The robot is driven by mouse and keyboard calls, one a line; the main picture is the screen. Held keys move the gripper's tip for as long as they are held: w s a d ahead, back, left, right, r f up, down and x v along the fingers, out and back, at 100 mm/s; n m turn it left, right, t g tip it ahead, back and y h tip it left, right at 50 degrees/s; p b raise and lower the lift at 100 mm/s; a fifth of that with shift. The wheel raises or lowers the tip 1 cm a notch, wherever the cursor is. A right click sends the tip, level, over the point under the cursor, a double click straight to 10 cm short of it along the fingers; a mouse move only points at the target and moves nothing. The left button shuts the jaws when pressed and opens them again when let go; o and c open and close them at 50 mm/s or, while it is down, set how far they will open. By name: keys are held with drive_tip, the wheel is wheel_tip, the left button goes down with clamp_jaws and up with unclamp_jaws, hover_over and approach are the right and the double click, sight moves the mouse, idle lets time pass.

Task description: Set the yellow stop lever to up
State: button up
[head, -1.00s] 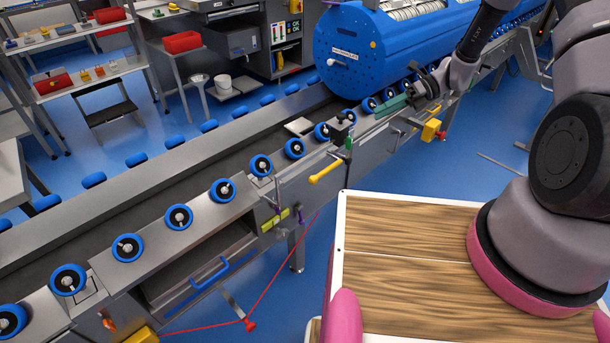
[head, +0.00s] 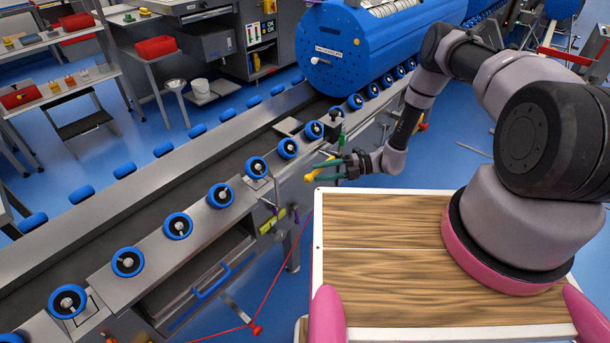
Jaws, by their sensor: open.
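The yellow stop lever (head: 312,176) is on the front side of the conveyor, below the roller edge. Its yellow grip end shows to the left of my fingers and points left and downward. My gripper (head: 324,170) has green fingers and is at the lever, with the fingers spread apart. The fingers and wrist hide much of the lever and its pivot. I cannot tell whether the fingers touch it.
The conveyor (head: 110,218) runs diagonally, with blue-rimmed rollers along its edge. A large blue drum (head: 345,45) lies on its far part. A small black block (head: 333,127) stands just behind my gripper. My wooden deck is at front right.

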drive_tip(key=shift+s+a+f, duration=0.15)
drive_tip(key=shift+a+f, duration=0.05)
drive_tip(key=shift+a, duration=1.15)
drive_tip(key=shift+s+a+f, duration=0.15)
drive_tip(key=shift+a, duration=1.2)
clamp_jaws()
